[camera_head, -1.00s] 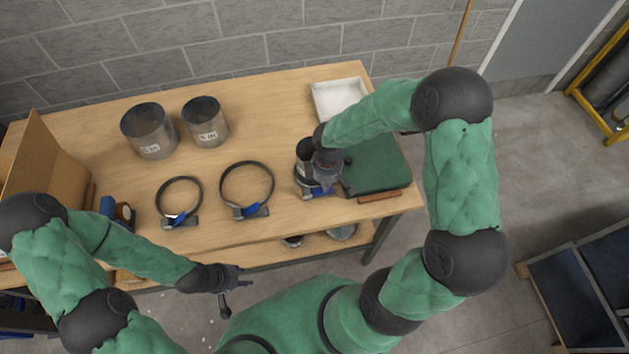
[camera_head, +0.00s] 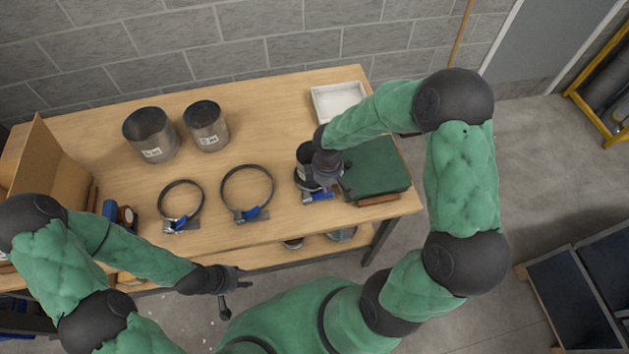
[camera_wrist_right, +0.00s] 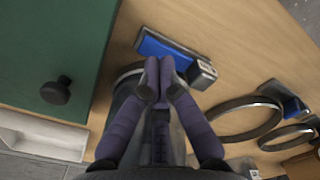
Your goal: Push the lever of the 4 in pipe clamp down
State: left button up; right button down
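The clamp under my right gripper is around a small grey pipe (camera_head: 304,153) at the right of the bench. Its blue lever (camera_head: 318,197) points toward the bench's front edge. In the right wrist view the blue lever (camera_wrist_right: 170,48) lies beside the clamp's metal block (camera_wrist_right: 202,75), just beyond my fingertips. My right gripper (camera_wrist_right: 161,84) has its two fingertips together with nothing visible between them. It is over the pipe and hides part of the pipe and clamp band. Whether the fingertips touch the clamp is unclear. My left gripper (camera_head: 234,296) is open and empty in front of the bench.
Two loose ring clamps (camera_head: 247,171) (camera_head: 180,183) lie left of the pipe. Two larger cans (camera_head: 150,136) (camera_head: 206,127) stand behind them. A green box (camera_head: 376,165) is close on the right, with a white tray (camera_head: 322,91) behind. A cardboard box (camera_head: 40,160) stands far left.

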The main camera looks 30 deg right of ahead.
pick_arm(q)
notch_tip(320, 180, up, 4)
jog(key=p, duration=0.3)
pick_arm(e)
notch_tip(320, 180, up, 5)
jog(key=shift+w+r, duration=0.15)
jog(key=shift+r, duration=0.05)
pick_arm(q)
jog(key=shift+s, duration=0.15)
